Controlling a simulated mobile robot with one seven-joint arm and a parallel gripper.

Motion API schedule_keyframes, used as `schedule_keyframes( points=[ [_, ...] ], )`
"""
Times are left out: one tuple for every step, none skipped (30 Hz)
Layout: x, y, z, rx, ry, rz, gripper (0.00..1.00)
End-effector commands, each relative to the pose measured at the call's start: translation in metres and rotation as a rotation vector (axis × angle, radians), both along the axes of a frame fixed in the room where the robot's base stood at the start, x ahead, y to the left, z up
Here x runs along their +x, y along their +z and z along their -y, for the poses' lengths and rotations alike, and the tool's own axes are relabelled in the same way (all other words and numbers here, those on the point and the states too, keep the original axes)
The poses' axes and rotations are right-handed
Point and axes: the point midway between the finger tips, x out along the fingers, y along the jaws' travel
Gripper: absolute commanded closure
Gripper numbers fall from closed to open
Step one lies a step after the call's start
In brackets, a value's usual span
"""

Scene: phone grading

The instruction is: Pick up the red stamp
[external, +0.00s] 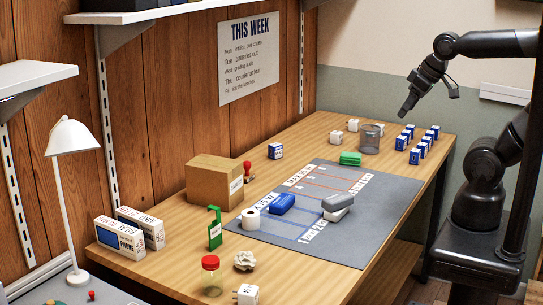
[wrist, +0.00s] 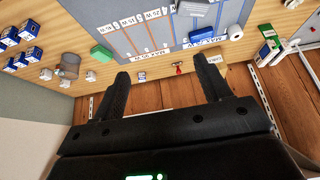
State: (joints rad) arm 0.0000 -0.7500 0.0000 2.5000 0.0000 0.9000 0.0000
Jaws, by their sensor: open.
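The red stamp (external: 248,170) stands upright on the wooden table beside the cardboard box, off the grey mat. In the wrist view the small red stamp (wrist: 179,69) shows between my fingers, nearer the right finger, well beyond the fingertips. My gripper (external: 404,110) is high above the far right end of the table, well apart from the stamp. In the wrist view my gripper (wrist: 161,68) has its two fingers spread wide with nothing held between them.
The cardboard box (external: 214,182) stands close left of the stamp. A blue-and-white box (external: 275,151) stands behind it. A mesh cup (external: 370,138) and several small blue boxes (external: 415,156) stand far right.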

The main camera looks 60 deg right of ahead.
Motion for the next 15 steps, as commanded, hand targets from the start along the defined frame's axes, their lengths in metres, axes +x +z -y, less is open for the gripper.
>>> schedule_keyframes(
  points=[
    [0.0,0.0,0.0,0.0,0.0,0.0,0.26],
    [0.0,0.0,0.0,0.0,0.0,0.0,0.24],
    [0.0,0.0,0.0,0.0,0.0,0.0,0.24],
    [0.0,0.0,0.0,0.0,0.0,0.0,0.24],
    [0.0,0.0,0.0,0.0,0.0,0.0,0.24],
    [0.0,0.0,0.0,0.0,0.0,0.0,0.24],
    [0.0,0.0,0.0,0.0,0.0,0.0,0.24],
    [0.0,0.0,0.0,0.0,0.0,0.0,0.24],
    [0.001,0.0,0.0,0.0,0.0,0.0,0.24],
    [0.002,0.001,0.0,0.0,0.0,-0.001,0.24],
    [0.005,0.002,0.0,0.0,0.0,-0.001,0.24],
    [0.009,0.003,0.0,0.0,0.001,-0.003,0.24],
    [0.014,0.005,0.0,0.0,0.001,-0.006,0.24],
    [0.019,0.006,0.0,-0.001,0.002,-0.007,0.24],
    [0.029,0.009,-0.001,-0.001,0.003,-0.009,0.24]
  ],
)
